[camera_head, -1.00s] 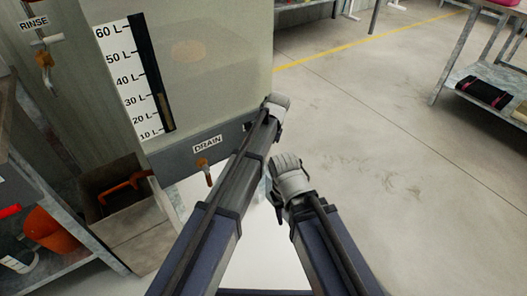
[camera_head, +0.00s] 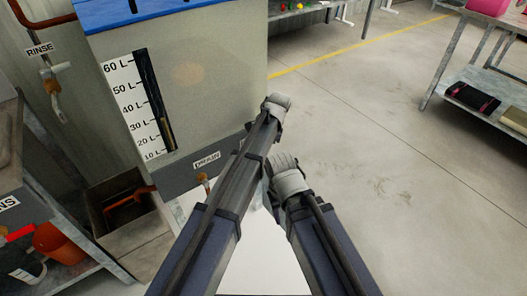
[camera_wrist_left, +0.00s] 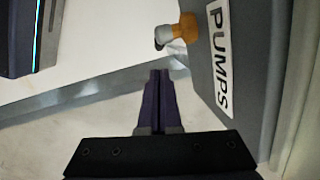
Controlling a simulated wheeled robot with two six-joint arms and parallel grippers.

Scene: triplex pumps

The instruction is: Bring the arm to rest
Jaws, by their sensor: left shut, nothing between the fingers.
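My left gripper (camera_wrist_left: 160,76) shows in the left wrist view, with its two dark fingers together and nothing between them. It points at a grey metal rail, beside a grey panel labelled PUMPS (camera_wrist_left: 219,60). An orange-brown valve (camera_wrist_left: 186,28) sticks out near that label, ahead and to the right of the fingers. In the head view my left arm (camera_head: 245,170) and my right arm (camera_head: 318,230) reach forward close together, both folded with pale rounded joints at their far ends. Neither gripper's fingers can be made out there.
A grey tank (camera_head: 205,80) with a litre scale (camera_head: 133,105) and a drain valve stands close to my left arm. A RINSE valve (camera_head: 52,82) and an open bin (camera_head: 125,225) are further left. The floor (camera_head: 390,150) to the right is clear up to a metal shelf (camera_head: 470,80).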

